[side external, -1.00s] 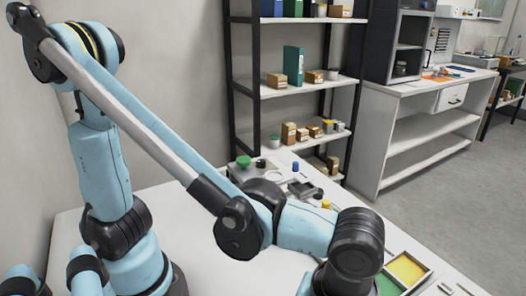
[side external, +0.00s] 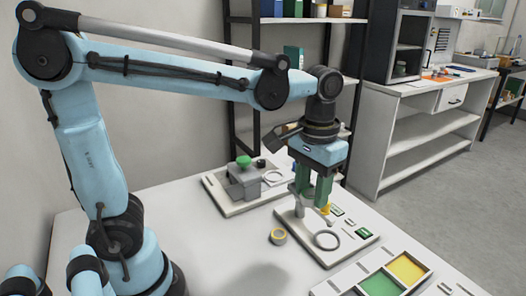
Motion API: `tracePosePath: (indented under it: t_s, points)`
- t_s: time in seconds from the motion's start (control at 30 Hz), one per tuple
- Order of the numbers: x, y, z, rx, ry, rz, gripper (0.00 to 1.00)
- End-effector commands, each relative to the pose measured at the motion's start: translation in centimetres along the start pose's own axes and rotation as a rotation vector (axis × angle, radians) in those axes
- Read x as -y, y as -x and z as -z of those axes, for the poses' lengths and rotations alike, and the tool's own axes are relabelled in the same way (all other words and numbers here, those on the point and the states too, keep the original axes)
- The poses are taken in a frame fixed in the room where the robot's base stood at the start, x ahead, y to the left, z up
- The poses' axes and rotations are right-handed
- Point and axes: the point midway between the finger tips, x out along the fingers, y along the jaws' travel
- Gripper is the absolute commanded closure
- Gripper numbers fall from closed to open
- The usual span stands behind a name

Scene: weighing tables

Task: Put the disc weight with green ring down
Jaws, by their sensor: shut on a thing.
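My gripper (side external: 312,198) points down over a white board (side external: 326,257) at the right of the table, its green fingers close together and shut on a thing. The fingers mostly hide what is between them, so I cannot make out the green ring of the disc weight. A grey upright piece (side external: 299,209) and a small yellow piece (side external: 326,209) show right by the fingertips. I cannot tell whether the held thing touches the board. A small disc with a yellow ring (side external: 278,237) lies on the table left of the board.
A tray with green and yellow compartments (side external: 366,272) lies at front right. The table's left middle is clear.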

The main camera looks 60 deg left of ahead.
Motion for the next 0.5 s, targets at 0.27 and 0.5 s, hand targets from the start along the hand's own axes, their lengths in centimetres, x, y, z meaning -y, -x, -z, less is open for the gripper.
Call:
tracePosePath:
  t_s: [0.27,0.5]
  points:
    - [5.1,1.4,0.9,0.000,-0.099,0.000,1.00]
    - [7.3,1.4,3.3,0.000,0.007,0.000,1.00]
